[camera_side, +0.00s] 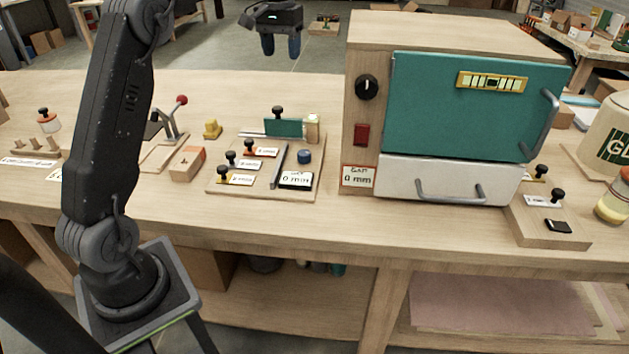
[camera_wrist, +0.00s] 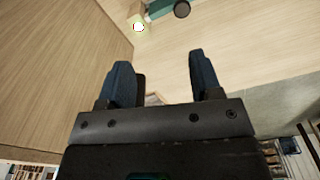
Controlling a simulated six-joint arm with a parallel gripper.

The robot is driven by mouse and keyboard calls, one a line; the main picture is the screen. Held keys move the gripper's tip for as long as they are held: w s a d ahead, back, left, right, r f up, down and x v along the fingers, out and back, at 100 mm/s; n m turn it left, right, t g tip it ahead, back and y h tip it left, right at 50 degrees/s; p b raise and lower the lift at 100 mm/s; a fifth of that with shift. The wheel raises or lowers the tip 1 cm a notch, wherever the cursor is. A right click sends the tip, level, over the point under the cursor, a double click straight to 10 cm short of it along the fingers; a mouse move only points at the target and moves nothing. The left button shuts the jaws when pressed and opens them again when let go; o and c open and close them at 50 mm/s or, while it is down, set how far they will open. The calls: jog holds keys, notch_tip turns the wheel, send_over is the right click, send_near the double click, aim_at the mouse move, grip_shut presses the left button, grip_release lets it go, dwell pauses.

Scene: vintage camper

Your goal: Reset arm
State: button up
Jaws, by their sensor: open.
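My gripper (camera_side: 281,44) is at the top middle of the side view, raised above the far edge of the workbench. Its two dark blue fingers point down and stand apart, with nothing between them. In the wrist view my gripper (camera_wrist: 160,82) shows the same two fingers spread, over a pale wooden surface. My arm rises at the left of the side view. The part of my arm that joins the gripper is out of the picture at the top.
A wooden cabinet with a teal door (camera_side: 460,107) and white drawer (camera_side: 448,180) stands on the workbench (camera_side: 290,220). A board (camera_side: 230,187) with labelled knobs lies left of it. A toggle clamp (camera_side: 172,125) and wooden block (camera_side: 187,163) stand further left. Bench space in front is clear.

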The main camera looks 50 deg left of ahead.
jog(key=s+d+r+m+t, duration=0.1)
jog(key=s+d+r+m, duration=0.1)
jog(key=s+d, duration=0.5)
jog(key=s+d+r+m+t, duration=0.15)
jog(key=s+d, duration=0.25)
jog(key=d, duration=0.6)
jog(key=s+d+f+m+t, duration=0.1)
jog(key=s+d+f, duration=0.3)
jog(key=s, duration=0.4)
jog(key=s+d+f+m+t, duration=0.1)
jog(key=s+d+f, duration=0.4)
jog(key=s, duration=0.3)
jog(key=shift+t, duration=0.25)
